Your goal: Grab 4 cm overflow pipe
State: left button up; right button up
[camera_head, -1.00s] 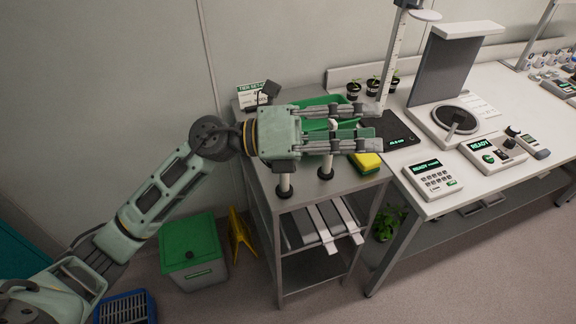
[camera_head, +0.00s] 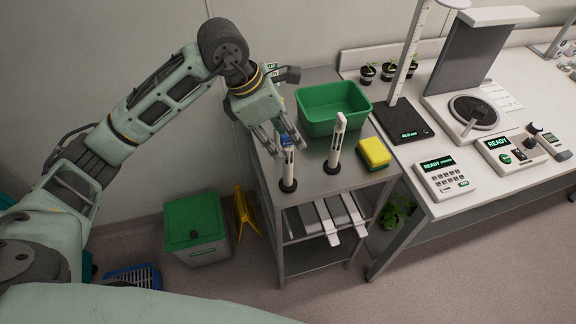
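Two white pipes on round black bases stand upright on the metal cart. The left pipe (camera_head: 288,168) is nearer the cart's front left, and its top is partly hidden by my gripper. The right pipe (camera_head: 338,144) stands clear in front of the green tub. I cannot read a size on either pipe. My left gripper (camera_head: 284,148) points down at the top of the left pipe, its fingers apart on either side; I cannot tell if they touch it. A small blue part (camera_head: 287,139) shows between the fingers. My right gripper is not in view.
The green tub (camera_head: 331,127) and a yellow-green sponge (camera_head: 374,153) are on the cart (camera_head: 325,188). A white bench with a height gauge (camera_head: 403,119) and a keypad device (camera_head: 443,177) adjoins it at right. A green bin (camera_head: 194,222) stands on the floor at left.

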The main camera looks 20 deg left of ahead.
aim_at(288, 163)
pick_arm(q)
jog(key=shift+x, duration=1.3)
jog(key=shift+d, duration=0.1)
grip_shut()
jog(key=shift+r, duration=0.1)
